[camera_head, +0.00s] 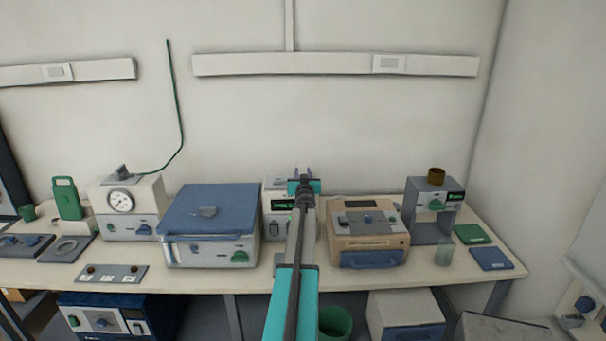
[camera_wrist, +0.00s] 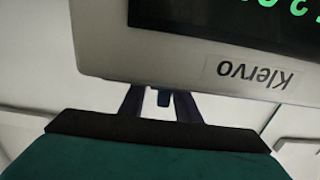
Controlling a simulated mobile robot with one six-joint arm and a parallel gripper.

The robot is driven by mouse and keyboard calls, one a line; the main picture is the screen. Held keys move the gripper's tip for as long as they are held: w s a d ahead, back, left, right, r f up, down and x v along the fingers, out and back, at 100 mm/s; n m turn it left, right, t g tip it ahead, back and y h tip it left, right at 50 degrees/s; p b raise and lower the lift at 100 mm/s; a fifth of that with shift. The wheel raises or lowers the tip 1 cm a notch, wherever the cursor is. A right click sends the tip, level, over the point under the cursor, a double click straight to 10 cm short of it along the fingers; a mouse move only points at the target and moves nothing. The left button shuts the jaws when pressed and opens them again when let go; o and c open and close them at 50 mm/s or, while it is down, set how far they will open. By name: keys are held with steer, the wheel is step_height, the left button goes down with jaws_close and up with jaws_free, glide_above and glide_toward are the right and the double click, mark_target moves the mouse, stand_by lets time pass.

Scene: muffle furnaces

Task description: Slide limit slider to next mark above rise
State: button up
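The limit slider cannot be told for certain in either view. In the wrist view, a small dark blue tab (camera_wrist: 161,97) shows at the edge of a pale instrument (camera_wrist: 185,72) marked "Klervo", whose lettering is upside down. The two dark fingers of my gripper (camera_wrist: 160,104) stand on either side of this tab, with gaps visible, so they look open. Their tips meet or pass behind the instrument's edge; I cannot tell which. In the head view, my gripper (camera_head: 303,173) is at the top of the white instrument (camera_head: 274,222) with a green display, which my arm partly hides.
A blue-lidded box (camera_head: 211,208) stands left of the white instrument and a tan furnace (camera_head: 366,235) stands right. The bench's front strip is partly clear.

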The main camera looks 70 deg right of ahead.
steer(key=b+v, duration=0.1)
steer(key=v, duration=1.2)
stand_by(0.4)
stand_by(0.5)
